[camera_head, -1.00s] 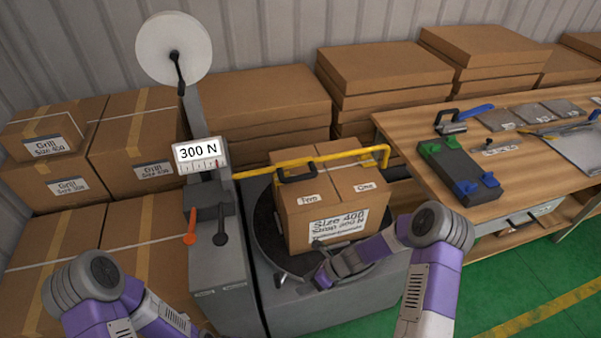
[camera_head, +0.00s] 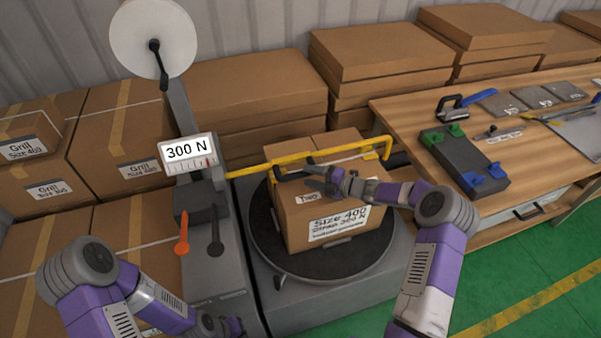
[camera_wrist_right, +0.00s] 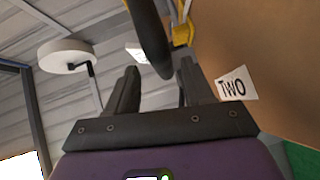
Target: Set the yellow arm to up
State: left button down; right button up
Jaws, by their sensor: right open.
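The yellow arm (camera_head: 251,170) lies roughly level across the cardboard box (camera_head: 307,222), which sits on the round dark turntable (camera_head: 270,240). A black handle (camera_head: 296,171) is on the arm's near side. My right gripper (camera_head: 318,177) is open beside this handle, above the box. In the right wrist view the dark handle (camera_wrist_right: 150,38) reaches down between the open fingers of the right gripper (camera_wrist_right: 157,85); contact cannot be told. The yellow arm (camera_wrist_right: 182,33) shows behind it. My left gripper (camera_head: 226,325) is low at the bottom edge, its fingers unclear.
A grey machine column carries a "300 N" gauge (camera_head: 189,152), an orange lever (camera_head: 183,233), a black lever (camera_head: 215,232) and a white reel (camera_head: 154,38). A wooden workbench (camera_head: 400,108) with tools stands at right. Stacked cartons (camera_head: 250,95) stand behind and at left.

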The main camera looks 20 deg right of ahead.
aim_at(307, 175)
jog(key=x, duration=0.3)
jog(key=shift+w+f, duration=0.1)
jog(key=shift+f, duration=0.15)
jog(key=shift+w+a, duration=0.35)
jog(key=shift+a, duration=0.05)
grip_shut()
